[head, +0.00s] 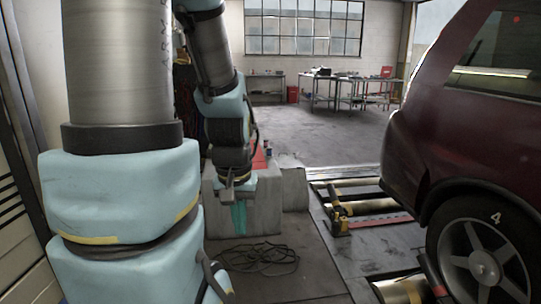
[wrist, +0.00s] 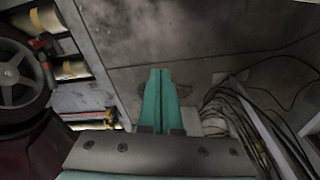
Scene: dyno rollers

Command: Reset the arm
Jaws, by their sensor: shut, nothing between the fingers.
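My arm fills the left of the head view, with large light-blue joints and grey metal links. It bends down at the elbow, and my gripper (head: 239,216) hangs with its teal fingers pointing down in front of a pale grey block. In the wrist view my gripper (wrist: 159,74) shows two teal fingers side by side, touching along their length. It is shut and empty, over bare grey floor.
A dark red car (head: 455,110) stands on the right, its wheel (head: 482,262) near the metal rollers (head: 365,206). Black cables (head: 258,258) lie coiled on the floor below my gripper. The pale block (head: 262,205) stands close behind it. Workbenches (head: 335,80) stand far back, with open floor before them.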

